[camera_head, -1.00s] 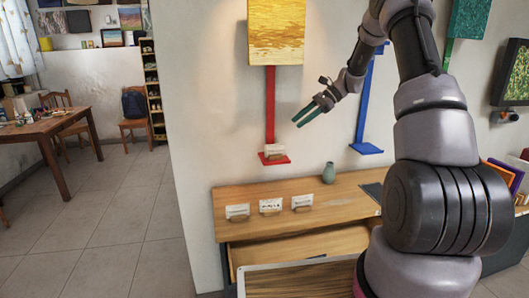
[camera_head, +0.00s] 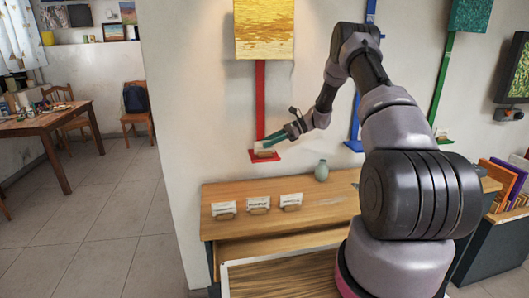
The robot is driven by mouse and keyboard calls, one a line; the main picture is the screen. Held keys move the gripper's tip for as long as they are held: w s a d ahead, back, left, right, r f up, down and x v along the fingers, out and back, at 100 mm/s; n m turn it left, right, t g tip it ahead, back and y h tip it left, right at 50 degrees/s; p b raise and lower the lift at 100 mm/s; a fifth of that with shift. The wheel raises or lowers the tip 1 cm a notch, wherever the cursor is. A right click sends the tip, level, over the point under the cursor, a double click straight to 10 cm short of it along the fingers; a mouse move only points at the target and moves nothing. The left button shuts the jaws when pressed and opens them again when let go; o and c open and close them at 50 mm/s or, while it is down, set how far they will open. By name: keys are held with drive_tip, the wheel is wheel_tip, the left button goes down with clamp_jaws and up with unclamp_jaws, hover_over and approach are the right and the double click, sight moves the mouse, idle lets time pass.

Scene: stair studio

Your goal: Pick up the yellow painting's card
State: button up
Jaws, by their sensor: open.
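The yellow painting (camera_head: 264,29) hangs on the wall above a vertical red strip (camera_head: 260,95) that ends in a small red ledge (camera_head: 272,158). A small pale card in a holder (camera_head: 262,151) sits on that ledge. My gripper (camera_head: 271,144) has green fingers and is at the ledge, its tips at the card's top right. The fingers overlap in this view, and whether they touch the card cannot be told. The fingers partly hide the card.
A wooden cabinet (camera_head: 235,233) stands below with several white cards in holders (camera_head: 257,203) and a green vase (camera_head: 321,171) on top. A blue strip and ledge (camera_head: 354,146) lie to the right.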

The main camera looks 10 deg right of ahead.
sight(258, 152)
drive_tip(key=x, duration=0.3)
drive_tip(key=r+x, duration=0.1)
drive_tip(key=shift+s+a+f, duration=0.15)
drive_tip(key=shift+s+a, duration=0.1)
drive_tip(key=shift+a, duration=0.2)
drive_tip(key=shift+c, duration=0.3)
clamp_jaws()
